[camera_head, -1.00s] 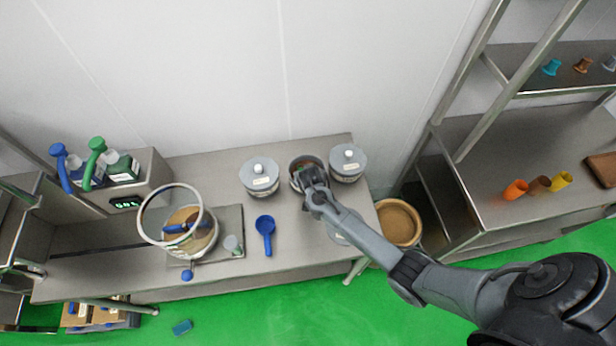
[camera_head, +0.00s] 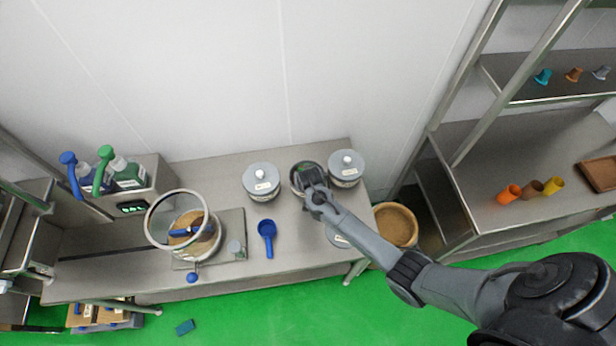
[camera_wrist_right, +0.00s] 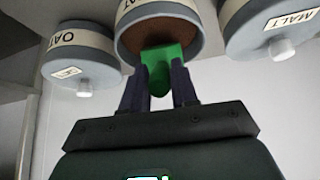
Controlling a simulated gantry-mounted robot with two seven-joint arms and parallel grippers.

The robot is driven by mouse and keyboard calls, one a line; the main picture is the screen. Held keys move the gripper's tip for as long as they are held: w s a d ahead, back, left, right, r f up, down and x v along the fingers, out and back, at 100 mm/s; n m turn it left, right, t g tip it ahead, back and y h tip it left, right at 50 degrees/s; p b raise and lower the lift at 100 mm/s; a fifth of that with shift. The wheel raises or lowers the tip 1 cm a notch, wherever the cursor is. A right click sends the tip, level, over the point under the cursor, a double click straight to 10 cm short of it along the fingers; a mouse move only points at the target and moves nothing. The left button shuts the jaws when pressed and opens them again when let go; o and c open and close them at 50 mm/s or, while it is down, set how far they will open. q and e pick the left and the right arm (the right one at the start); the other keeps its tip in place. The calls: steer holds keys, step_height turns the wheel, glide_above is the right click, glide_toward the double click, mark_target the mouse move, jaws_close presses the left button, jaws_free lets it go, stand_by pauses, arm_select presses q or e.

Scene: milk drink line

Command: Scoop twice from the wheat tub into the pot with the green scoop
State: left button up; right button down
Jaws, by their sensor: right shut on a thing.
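The open wheat tub (camera_head: 294,185) stands on the bench between two lidded tubs. In the right wrist view the tub (camera_wrist_right: 190,17) shows brown contents, and its label is cut off at "AT". My right gripper (camera_head: 311,180) is over the tub's mouth. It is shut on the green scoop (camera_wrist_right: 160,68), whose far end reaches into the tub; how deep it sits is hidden. The pot (camera_head: 207,250) is on the left of the bench, with tan contents, a blue-handled tool and a large ring overlapping it. My left gripper is not in view.
Lidded tubs, OAT (camera_wrist_right: 82,67) and MALT (camera_wrist_right: 270,30), flank the open tub closely. A blue scoop (camera_head: 267,236) lies on the bench between pot and tubs. A grey lid (camera_head: 337,238) lies partly behind my arm. A dispenser stand (camera_head: 150,184) is at the back left.

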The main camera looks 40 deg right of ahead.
steer(key=shift+r+p, duration=1.3)
steer(key=shift+r, duration=0.15)
steer(key=shift+r+t, duration=0.25)
steer(key=shift+t, duration=0.05)
steer(key=shift+s+r+t+h, duration=0.1)
steer(key=shift+r+t+h, duration=0.35)
steer(key=shift+t+h, duration=0.3)
steer(key=shift+r+t+h+b, duration=0.5)
steer(key=shift+r+t+h, duration=0.25)
steer(key=shift+t, duration=0.4)
steer(key=shift+r+t+h+b, duration=0.15)
steer(key=shift+t+h+b, duration=0.15)
steer(key=shift+r+t+h+b, duration=0.4)
steer(key=shift+r+t+b, duration=0.2)
steer(key=shift+r, duration=0.25)
